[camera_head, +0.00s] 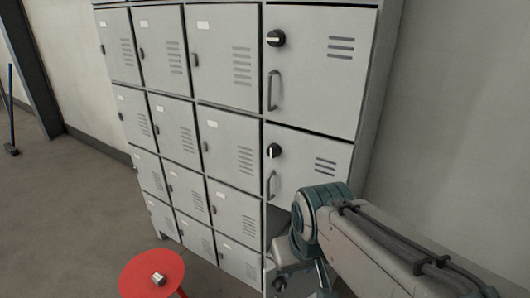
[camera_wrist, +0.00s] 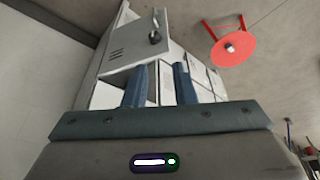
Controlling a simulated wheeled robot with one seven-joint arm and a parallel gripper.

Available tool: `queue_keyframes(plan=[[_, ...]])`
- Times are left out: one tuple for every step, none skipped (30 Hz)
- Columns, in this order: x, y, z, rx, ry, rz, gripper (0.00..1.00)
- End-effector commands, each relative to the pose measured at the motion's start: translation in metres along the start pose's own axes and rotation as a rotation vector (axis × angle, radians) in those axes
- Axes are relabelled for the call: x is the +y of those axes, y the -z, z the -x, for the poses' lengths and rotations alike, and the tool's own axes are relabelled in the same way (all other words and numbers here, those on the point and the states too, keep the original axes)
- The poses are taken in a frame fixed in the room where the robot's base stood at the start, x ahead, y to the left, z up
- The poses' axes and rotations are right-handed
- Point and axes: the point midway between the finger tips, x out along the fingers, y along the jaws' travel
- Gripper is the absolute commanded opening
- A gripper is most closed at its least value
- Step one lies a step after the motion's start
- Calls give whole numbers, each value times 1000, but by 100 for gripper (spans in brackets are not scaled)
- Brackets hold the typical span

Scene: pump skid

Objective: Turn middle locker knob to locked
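The middle locker knob (camera_head: 273,150) is a round black knob with a pale mark, on the left side of the middle door (camera_head: 310,160) in the right locker column. The mark looks steeply tilted, but is too small to read surely. A pull handle (camera_head: 272,185) sits below it. My gripper (camera_wrist: 161,77) is open and empty in the wrist view, its two blue fingers apart. In the head view my arm covers the area below the middle door, and the fingers are not clear there. The wrist view shows one dark locker knob (camera_wrist: 155,37) beyond the fingertips; which knob cannot be told.
An upper knob (camera_head: 275,38) with a nearly level mark is on the door above, over another handle (camera_head: 273,90). Another dark knob (camera_head: 278,283) shows low beside my arm. Smaller lockers (camera_head: 170,125) fill the left. A red round stool (camera_head: 140,277) stands in front.

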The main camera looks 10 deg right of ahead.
Motion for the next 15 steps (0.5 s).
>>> queue_keyframes(plan=[[1, 1, -4, -5, -11, -4, 39], [3, 3, -7, -9, -24, -9, 47], [6, 6, -12, -16, -47, -19, 58], [10, 8, -16, -22, -70, -30, 63], [13, 12, -21, -26, -97, -42, 63], [19, 18, -28, -30, -139, -61, 63], [23, 24, -33, -29, -176, -78, 63], [28, 30, -39, -27, -215, -95, 63], [34, 40, -45, -18, -268, -119, 63], [38, 47, -50, -7, -308, -138, 63], [42, 56, -54, 7, -348, -157, 63], [47, 67, -59, 32, -400, -182, 63], [50, 76, -63, 53, -438, -200, 63], [52, 86, -66, 77, -475, -219, 63], [55, 99, -71, 116, -522, -242, 63]])
